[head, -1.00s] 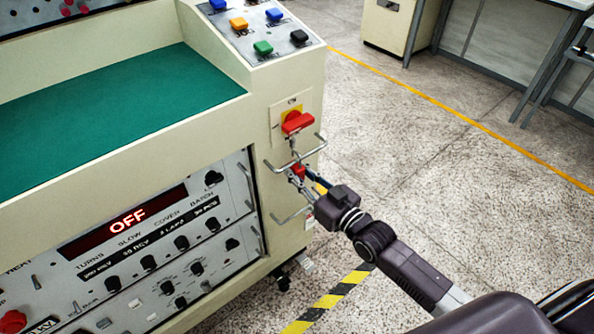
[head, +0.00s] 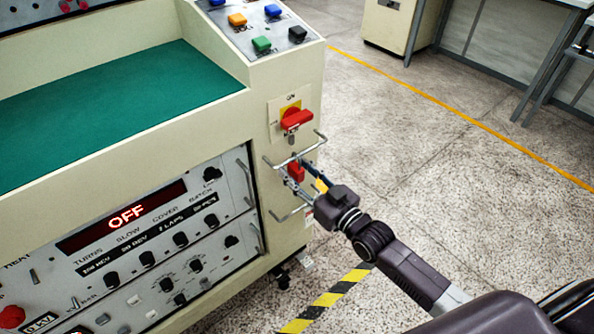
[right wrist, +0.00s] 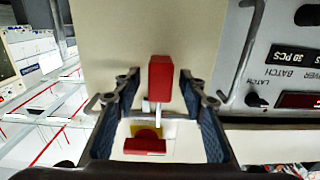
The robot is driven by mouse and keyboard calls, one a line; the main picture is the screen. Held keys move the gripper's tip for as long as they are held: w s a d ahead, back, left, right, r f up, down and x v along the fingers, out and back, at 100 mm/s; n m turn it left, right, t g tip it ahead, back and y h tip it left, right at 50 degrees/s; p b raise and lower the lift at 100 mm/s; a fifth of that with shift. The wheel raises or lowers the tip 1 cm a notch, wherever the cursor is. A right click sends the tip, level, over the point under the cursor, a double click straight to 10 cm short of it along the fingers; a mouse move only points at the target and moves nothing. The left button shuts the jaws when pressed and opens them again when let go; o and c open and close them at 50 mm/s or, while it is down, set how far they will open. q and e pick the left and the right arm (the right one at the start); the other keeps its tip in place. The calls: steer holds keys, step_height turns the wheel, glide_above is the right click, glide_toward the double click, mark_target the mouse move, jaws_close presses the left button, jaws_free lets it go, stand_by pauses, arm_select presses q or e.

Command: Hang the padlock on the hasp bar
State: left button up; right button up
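The red padlock (head: 296,172) is upright on the machine's side, below the red rotary switch handle (head: 297,120). In the right wrist view the padlock (right wrist: 160,78) stands between my fingers, with a gap on each side. Its pale shackle (right wrist: 147,108) points toward the switch handle (right wrist: 145,146). A small grey piece (head: 291,140), perhaps the hasp bar, shows under the handle. I cannot tell whether the shackle is around it. My right gripper (head: 303,170) is open around the padlock; it also shows in the right wrist view (right wrist: 158,85). My left gripper is not in view.
The cream machine's control panel (head: 160,240) is at the left. Open speckled floor (head: 430,190) lies to the right.

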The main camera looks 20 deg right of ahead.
steer(key=shift+f, duration=0.1)
steer(key=shift+s+d, duration=0.1)
steer(key=shift+s, duration=0.15)
steer(key=v, duration=1.1)
steer(key=shift+s, duration=0.25)
